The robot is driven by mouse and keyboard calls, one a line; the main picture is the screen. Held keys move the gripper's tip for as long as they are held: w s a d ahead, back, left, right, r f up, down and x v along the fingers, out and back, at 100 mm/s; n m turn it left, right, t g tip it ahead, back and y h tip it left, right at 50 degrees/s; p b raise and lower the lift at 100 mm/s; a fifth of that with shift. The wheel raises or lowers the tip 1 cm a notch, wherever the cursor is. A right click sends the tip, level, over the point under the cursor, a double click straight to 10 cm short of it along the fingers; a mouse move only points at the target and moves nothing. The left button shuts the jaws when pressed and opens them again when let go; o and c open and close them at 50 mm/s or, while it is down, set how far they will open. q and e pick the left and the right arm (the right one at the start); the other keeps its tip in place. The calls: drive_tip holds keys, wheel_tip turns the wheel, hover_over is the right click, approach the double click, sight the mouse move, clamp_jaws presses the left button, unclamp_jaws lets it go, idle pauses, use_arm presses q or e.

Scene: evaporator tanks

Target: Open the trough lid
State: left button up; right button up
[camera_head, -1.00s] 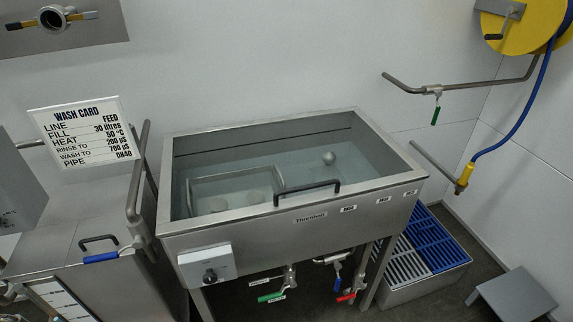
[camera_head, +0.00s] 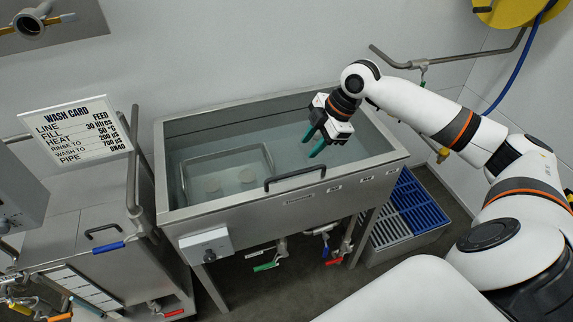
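The steel trough (camera_head: 170,217) stands in the middle, with water and a submerged tray (camera_head: 236,182) visible inside. A black bar handle (camera_head: 294,179) sits at its front edge. I cannot tell whether a clear lid covers the top. My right gripper (camera_head: 314,141) is over the right half of the trough, pointing down, behind and to the right of the handle. Its two green fingers are apart with nothing between them. It is not touching the handle. My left gripper is not in view.
A steel cabinet with a small black handle (camera_head: 103,231) and a wash card (camera_head: 75,130) stand at left. A control box (camera_head: 205,245) is on the trough front, with coloured valves below. A blue and grey grate (camera_head: 408,212) is at right. A wall pipe (camera_head: 440,61) runs behind my arm.

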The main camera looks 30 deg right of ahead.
sight(288, 175)
drive_tip(key=p+x, duration=0.3)
drive_tip(key=x, duration=0.8)
drive_tip(key=shift+a, duration=0.15)
drive_tip(key=shift+w+a+f, duration=0.1)
drive_tip(key=shift+f, duration=0.25)
drive_tip(key=shift+c, duration=0.5)
clamp_jaws()
